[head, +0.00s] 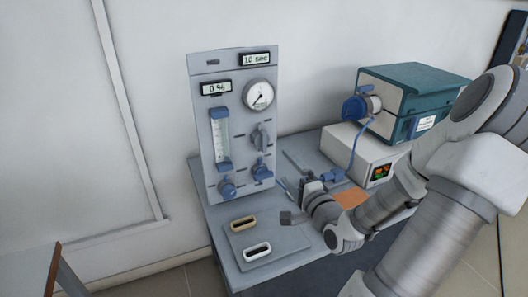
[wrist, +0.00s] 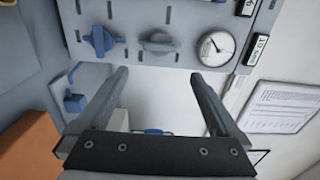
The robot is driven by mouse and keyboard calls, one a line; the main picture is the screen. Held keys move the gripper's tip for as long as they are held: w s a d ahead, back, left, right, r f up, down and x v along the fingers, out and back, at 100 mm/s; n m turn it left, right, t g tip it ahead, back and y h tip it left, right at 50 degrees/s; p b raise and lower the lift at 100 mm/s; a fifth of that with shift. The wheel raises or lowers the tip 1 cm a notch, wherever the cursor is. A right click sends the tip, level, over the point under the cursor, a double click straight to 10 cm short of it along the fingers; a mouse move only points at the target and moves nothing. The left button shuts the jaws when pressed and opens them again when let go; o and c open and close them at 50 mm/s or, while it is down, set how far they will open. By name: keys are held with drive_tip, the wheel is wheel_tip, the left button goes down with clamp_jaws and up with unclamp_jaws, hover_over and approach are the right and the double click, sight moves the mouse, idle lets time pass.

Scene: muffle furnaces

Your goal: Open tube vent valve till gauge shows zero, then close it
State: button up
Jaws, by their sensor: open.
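A grey upright gas panel (head: 240,205) stands at the back left of the bench. It bears a round white gauge (head: 259,95) with a dark needle; its exact reading is too small to tell. Below the gauge is a grey valve knob (head: 261,137), with two blue valve knobs (head: 261,170) (head: 227,187) lower down. I cannot read which is the tube vent valve. The wrist view shows the gauge (wrist: 215,48), grey knob (wrist: 158,42) and a blue knob (wrist: 102,40). My gripper (wrist: 160,76) is open and empty, its fingers apart from the panel and knobs.
A teal tube furnace (head: 405,95) on a white controller (head: 355,150) stands right of the panel. A tray (head: 275,237) with two oblong boats lies on the bench front, left of my gripper. An orange pad (head: 350,197) lies behind my wrist.

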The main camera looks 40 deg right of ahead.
sight(265, 144)
drive_tip(key=b+x, duration=0.4)
drive_tip(key=x, duration=1.1)
drive_tip(key=shift+w+f+b, duration=0.1)
drive_tip(key=shift+w+b, duration=0.05)
drive_tip(key=shift+b, duration=0.2)
drive_tip(key=c, duration=1.1)
drive_tip(key=shift+c, duration=0.2)
